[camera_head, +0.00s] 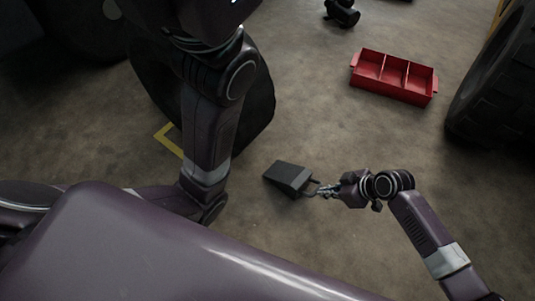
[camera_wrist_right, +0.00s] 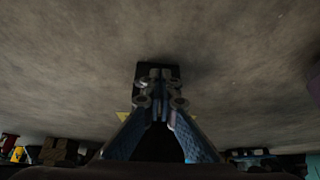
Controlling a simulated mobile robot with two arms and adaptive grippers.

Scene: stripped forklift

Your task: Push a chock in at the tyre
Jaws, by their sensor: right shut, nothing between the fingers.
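A dark grey wedge-shaped chock (camera_head: 288,177) with a small handle lies on the floor, right of and nearer than a big black tyre (camera_head: 262,105). A floor gap shows between chock and tyre. My right gripper (camera_head: 327,191) is shut and empty, low at the handle end of the chock; whether it touches is not clear. In the right wrist view the closed fingertips (camera_wrist_right: 160,78) lie in front of the dark chock (camera_wrist_right: 142,70) and cover most of it. My left arm hides part of the tyre; my left gripper is not in view.
A red tray (camera_head: 394,77) with three compartments lies at the upper right. Another large tyre (camera_head: 495,85) stands at the right edge. A yellow floor marking (camera_head: 168,141) is left of the chock. A dark object (camera_head: 342,13) lies at the top. Floor between chock and tray is clear.

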